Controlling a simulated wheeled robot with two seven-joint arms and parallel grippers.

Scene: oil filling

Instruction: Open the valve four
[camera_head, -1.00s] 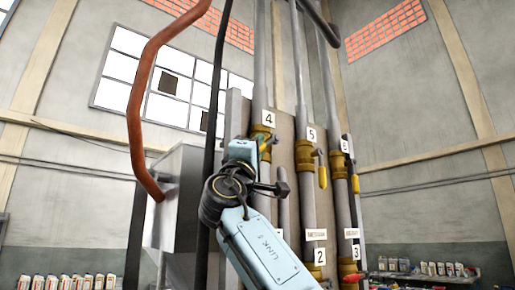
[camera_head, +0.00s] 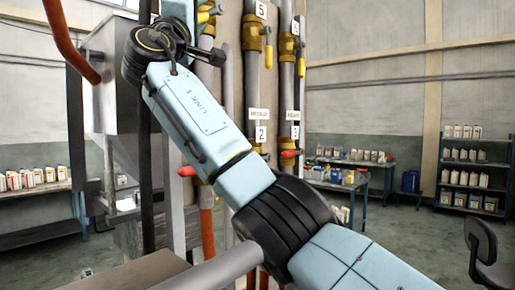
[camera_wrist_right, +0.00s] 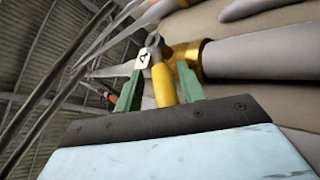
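Valve four shows in the right wrist view as a brass body (camera_wrist_right: 187,56) on a grey pipe, with a yellow handle (camera_wrist_right: 163,86) and a label "4" (camera_wrist_right: 143,59) beside it. My right gripper (camera_wrist_right: 161,72) has its two green fingers on either side of the yellow handle. Small gaps show between the fingers and the handle, so it looks open around it. In the head view, my right arm reaches up to the left, and its hand is cut by the top edge. Part of valve four's brass body (camera_head: 206,16) shows beside it. My left gripper is out of view.
Valve five (camera_head: 252,36) and another valve (camera_head: 287,46) with yellow handles stand on parallel pipes to the right. Lower valves have red handles (camera_head: 187,171). A metal tank (camera_head: 112,75) stands left. Shelves of bottles (camera_head: 474,170) and a chair (camera_head: 484,245) are at the right.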

